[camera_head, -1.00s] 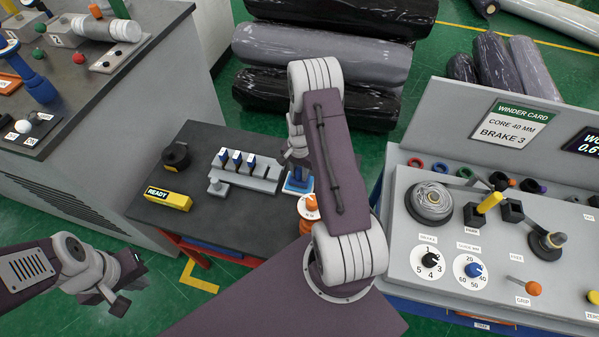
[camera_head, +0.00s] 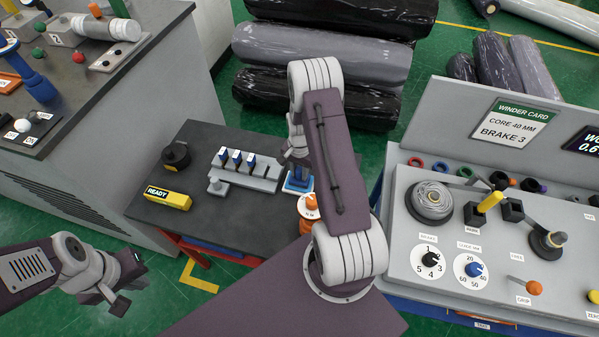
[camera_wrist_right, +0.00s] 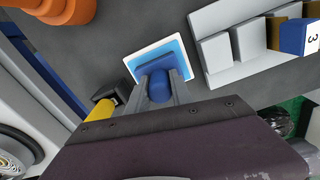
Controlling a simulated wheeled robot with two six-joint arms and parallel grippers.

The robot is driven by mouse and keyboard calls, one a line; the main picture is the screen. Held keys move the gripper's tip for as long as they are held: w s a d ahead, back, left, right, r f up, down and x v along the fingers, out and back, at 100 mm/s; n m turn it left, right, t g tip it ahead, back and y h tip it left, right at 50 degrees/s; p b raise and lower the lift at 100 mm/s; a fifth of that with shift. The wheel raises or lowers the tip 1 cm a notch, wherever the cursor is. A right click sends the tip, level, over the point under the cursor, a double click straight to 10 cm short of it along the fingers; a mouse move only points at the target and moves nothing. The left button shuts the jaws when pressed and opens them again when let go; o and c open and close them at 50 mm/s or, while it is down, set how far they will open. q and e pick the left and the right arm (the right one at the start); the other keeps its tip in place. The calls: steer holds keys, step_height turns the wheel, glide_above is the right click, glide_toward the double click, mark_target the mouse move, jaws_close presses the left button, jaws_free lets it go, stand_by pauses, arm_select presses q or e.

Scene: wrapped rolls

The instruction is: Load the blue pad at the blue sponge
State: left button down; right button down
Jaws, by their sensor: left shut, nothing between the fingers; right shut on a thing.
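The blue sponge (camera_head: 288,188) is a bright blue square in a white-rimmed tray at the right side of the dark table; it also shows in the wrist view (camera_wrist_right: 140,57). My right gripper (camera_wrist_right: 160,92) is shut on the dark blue pad (camera_wrist_right: 160,83), holding it by its rounded handle. The pad's head overlaps the sponge's middle in the wrist view; whether they touch I cannot tell. In the head view my right arm partly hides the right gripper (camera_head: 294,160). My left gripper (camera_head: 118,300) is shut and empty at lower left, away from the table.
A yellow READY block (camera_head: 168,198) and a black roll (camera_head: 176,155) lie further left. The winder panel (camera_head: 440,260) is at right.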

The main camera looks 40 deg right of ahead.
steer(key=shift+s, duration=0.1)
step_height(320, 180, up, 7)
steer(key=p, duration=0.5)
steer(key=shift+p, duration=0.3)
steer(key=shift+f, duration=0.1)
stand_by(0.4)
